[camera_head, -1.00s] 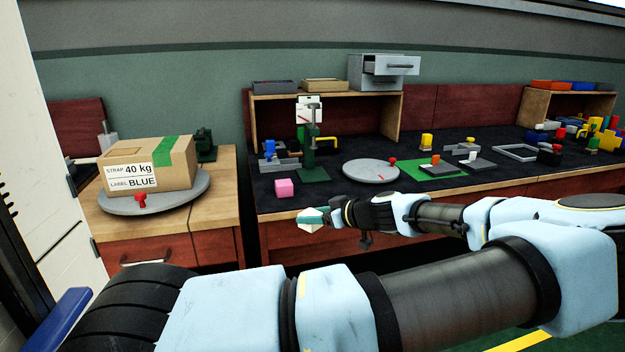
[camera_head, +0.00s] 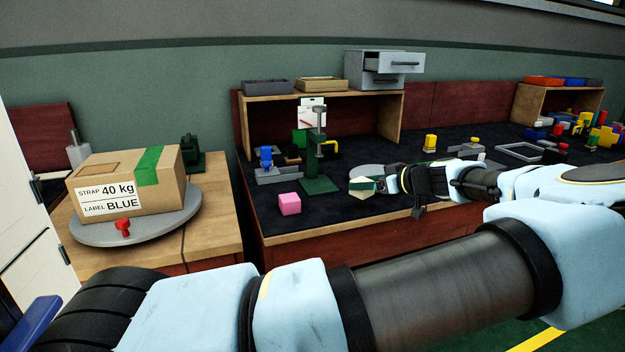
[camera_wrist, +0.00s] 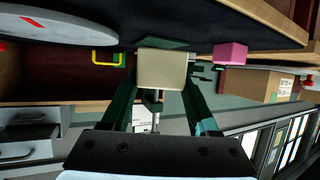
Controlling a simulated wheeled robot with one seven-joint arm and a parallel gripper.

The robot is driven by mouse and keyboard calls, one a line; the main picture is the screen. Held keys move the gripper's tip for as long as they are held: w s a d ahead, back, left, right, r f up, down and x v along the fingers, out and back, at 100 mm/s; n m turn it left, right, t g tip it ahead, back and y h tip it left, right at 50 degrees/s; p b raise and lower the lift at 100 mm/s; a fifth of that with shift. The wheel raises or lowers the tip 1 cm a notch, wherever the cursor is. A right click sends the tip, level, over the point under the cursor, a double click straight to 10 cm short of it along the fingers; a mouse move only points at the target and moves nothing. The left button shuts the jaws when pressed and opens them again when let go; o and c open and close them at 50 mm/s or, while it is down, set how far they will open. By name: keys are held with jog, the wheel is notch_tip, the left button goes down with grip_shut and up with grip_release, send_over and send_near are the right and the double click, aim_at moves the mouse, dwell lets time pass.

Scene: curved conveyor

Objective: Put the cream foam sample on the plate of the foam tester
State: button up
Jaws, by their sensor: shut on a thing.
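The cream foam sample (camera_wrist: 162,70) is a pale block between the green fingers of my gripper (camera_wrist: 164,78) in the wrist view. My gripper (camera_head: 361,187) is shut on it and holds it over the front of the dark bench top, to the right of the foam tester in the head view. The foam tester (camera_head: 317,150) is a green stand with an upright column and a green base. In the wrist view its base (camera_wrist: 163,43) shows behind the sample, which hides part of the tester. The sample is apart from the tester's plate in the head view.
A pink cube (camera_head: 289,204) sits left of the tester near the bench edge. A blue-topped device (camera_head: 266,157) stands behind it. My arm partly hides a grey round disc (camera_head: 368,171). A carton (camera_head: 128,182) rests on a turntable (camera_head: 150,232) at left.

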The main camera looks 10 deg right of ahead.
jog(key=p, duration=0.3)
send_over(320, 186)
jog(key=shift+w, duration=0.1)
jog(key=shift+f+p, duration=0.4)
jog(key=shift+f, duration=1.35)
jog(key=o, duration=1.3)
jog(key=b+v, duration=0.2)
jog(key=v, duration=1)
